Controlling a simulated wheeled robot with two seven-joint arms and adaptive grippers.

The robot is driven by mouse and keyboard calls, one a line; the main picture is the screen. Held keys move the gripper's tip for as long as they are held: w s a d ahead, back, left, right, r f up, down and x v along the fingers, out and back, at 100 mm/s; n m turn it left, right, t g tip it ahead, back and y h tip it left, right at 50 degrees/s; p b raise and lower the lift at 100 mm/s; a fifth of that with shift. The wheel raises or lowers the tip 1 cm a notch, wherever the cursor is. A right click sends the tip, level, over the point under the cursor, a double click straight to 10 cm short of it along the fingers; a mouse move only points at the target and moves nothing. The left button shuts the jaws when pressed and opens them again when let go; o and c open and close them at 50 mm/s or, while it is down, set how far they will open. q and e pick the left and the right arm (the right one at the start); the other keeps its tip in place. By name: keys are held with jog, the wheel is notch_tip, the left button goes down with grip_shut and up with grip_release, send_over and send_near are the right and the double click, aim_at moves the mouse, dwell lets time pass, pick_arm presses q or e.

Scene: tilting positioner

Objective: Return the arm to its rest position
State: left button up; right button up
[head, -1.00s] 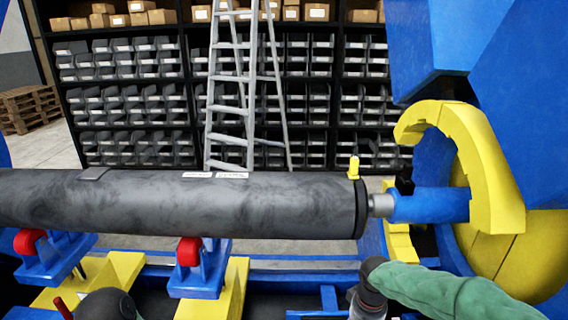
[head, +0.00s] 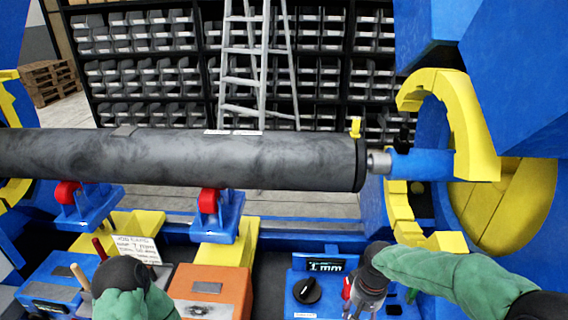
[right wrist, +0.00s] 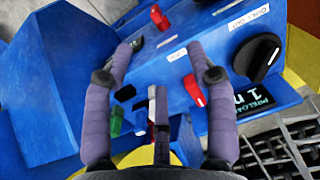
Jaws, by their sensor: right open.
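My right arm (head: 440,272) reaches in from the right in its green sleeve, bent at a dark joint. Its gripper (head: 362,292) points down over the blue control panel (head: 302,281). In the right wrist view the purple fingers (right wrist: 163,55) are spread, with nothing held between them. The panel lies beyond them, with a red switch (right wrist: 195,90) near the right finger and a black knob (right wrist: 257,58) further right. My left arm (head: 125,295) shows at the bottom left as a green sleeve and dark joint; its gripper is hidden.
A long dark cylinder (head: 240,160) lies on red rollers, gripped by a blue spindle (head: 420,164) at the right. A yellow clamp (head: 465,125) stands by it. An orange box (head: 208,290) sits between my arms. Shelves and a ladder (head: 245,70) stand behind.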

jog(key=s+a+f+y, duration=0.1)
jog(key=s+a+f, duration=0.25)
jog(key=f, duration=0.45)
jog(key=s+a+f+y, duration=0.2)
jog(key=s+a+f, duration=0.15)
jog(key=f, duration=0.35)
jog(key=s+a+f+m+p, duration=0.1)
jog(key=s+a+f, duration=0.2)
jog(key=s+f, duration=0.6)
jog(key=shift+s+a+m+t, duration=0.3)
jog(key=shift+s+m, duration=0.05)
jog(key=shift+m, duration=0.05)
jog(key=shift+f, duration=0.1)
